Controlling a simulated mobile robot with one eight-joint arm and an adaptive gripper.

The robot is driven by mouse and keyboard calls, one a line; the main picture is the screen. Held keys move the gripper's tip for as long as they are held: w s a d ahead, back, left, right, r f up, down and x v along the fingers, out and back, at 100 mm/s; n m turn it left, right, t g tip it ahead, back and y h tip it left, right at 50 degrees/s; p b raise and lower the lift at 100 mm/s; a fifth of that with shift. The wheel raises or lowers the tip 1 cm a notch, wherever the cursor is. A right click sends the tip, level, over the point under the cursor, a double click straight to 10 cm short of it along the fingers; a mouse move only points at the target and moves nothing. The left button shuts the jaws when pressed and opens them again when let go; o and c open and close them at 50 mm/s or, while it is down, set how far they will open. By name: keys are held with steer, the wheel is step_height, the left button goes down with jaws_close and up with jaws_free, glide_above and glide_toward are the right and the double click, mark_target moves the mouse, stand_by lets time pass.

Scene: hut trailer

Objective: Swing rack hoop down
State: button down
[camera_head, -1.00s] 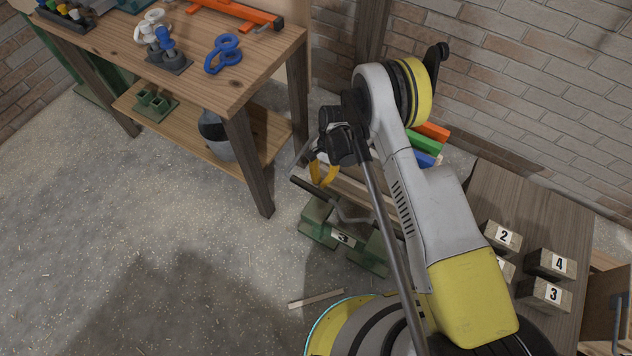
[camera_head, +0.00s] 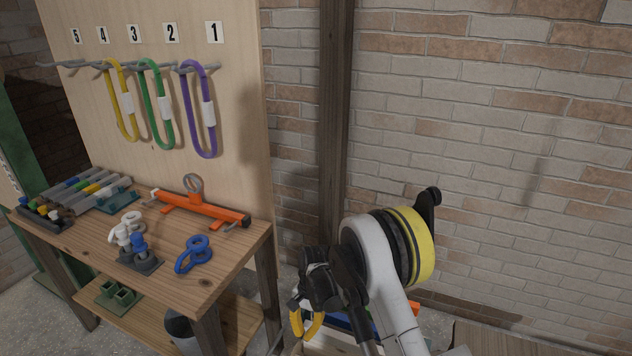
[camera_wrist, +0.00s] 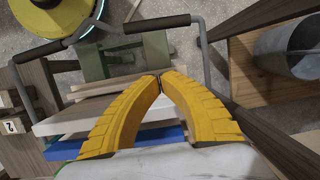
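A grey bent-bar hoop (camera_wrist: 206,58) with black grip sleeves crosses the upper part of the wrist view. It spans over a green rack base (camera_wrist: 140,55) and pale boards. The hoop is not clearly visible in the head view now. My gripper (camera_wrist: 162,77) has its yellow fingertips together, with nothing visible between them. The tips appear below the hoop's crossbar in the wrist picture, apart from it. In the head view my gripper (camera_head: 306,333) hangs low, right of the workbench.
The workbench (camera_head: 190,285) stands left, holding an orange bar tool (camera_head: 200,207), a blue shackle (camera_head: 193,255) and fittings. Purple (camera_head: 187,100), green and yellow slings hang on the numbered panel. A metal bucket (camera_wrist: 285,50) sits on the shelf. The brick wall is behind.

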steer(key=s+d+r+n+t, duration=0.1)
steer(key=d+r, duration=0.3)
steer(key=r, duration=0.5)
steer(key=s+d+r+t, duration=0.1)
steer(key=d+r+t, duration=0.15)
steer(key=r, duration=0.65)
steer(key=s+d+r+n+t, duration=0.1)
steer(key=d+r, duration=0.4)
steer(key=r, duration=0.4)
steer(key=s+d+r+t, duration=0.1)
steer(key=s+d+r, duration=0.2)
steer(key=s, duration=0.3)
steer(key=s+d+r+n+t, duration=0.1)
steer(key=s+d+r+t, duration=0.1)
steer(key=s, duration=0.4)
steer(key=s+d+r+n+t+h, duration=0.1)
steer(key=s+d+r+t, duration=0.1)
steer(key=s+d, duration=0.3)
steer(key=shift+s+d+r, duration=0.4)
steer(key=shift+d+r, duration=0.1)
steer(key=shift+r, duration=0.4)
steer(key=c, duration=1.6)
jaws_free()
steer(key=shift+s+d, duration=0.1)
steer(key=shift+s, duration=0.05)
steer(key=o, duration=0.3)
steer(key=shift+o, duration=0.2)
